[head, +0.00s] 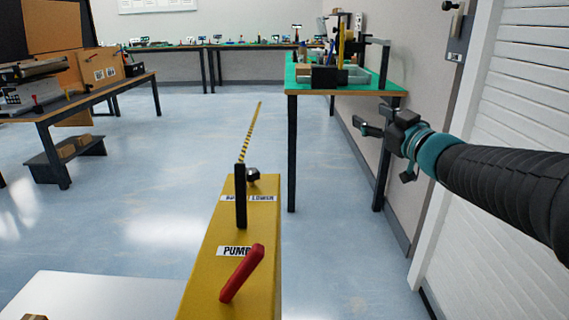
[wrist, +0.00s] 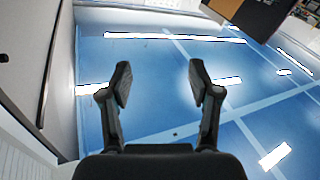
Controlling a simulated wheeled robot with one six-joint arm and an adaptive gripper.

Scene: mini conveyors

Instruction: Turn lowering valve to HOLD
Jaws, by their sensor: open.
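The yellow lift unit (head: 232,285) stands front centre in the head view. On its top is a black upright lever (head: 240,200), which partly covers a white label (head: 262,198) that seems to read "LOWER" at its end. I take this lever for the lowering valve. Nearer me, a red handle (head: 243,273) leans right beside a "PUMP" label (head: 233,251). My gripper (head: 362,126) is well to the right of the lever, in the air and apart from it. In the wrist view my gripper (wrist: 160,78) is open and empty above the floor.
A black knob (head: 253,174) sits just behind the lever. A green-topped bench (head: 305,89) with items stands behind my gripper, by the wall. A white shutter (head: 500,200) is at right. A workbench (head: 90,98) stands at left. The floor around the lift unit is mostly clear.

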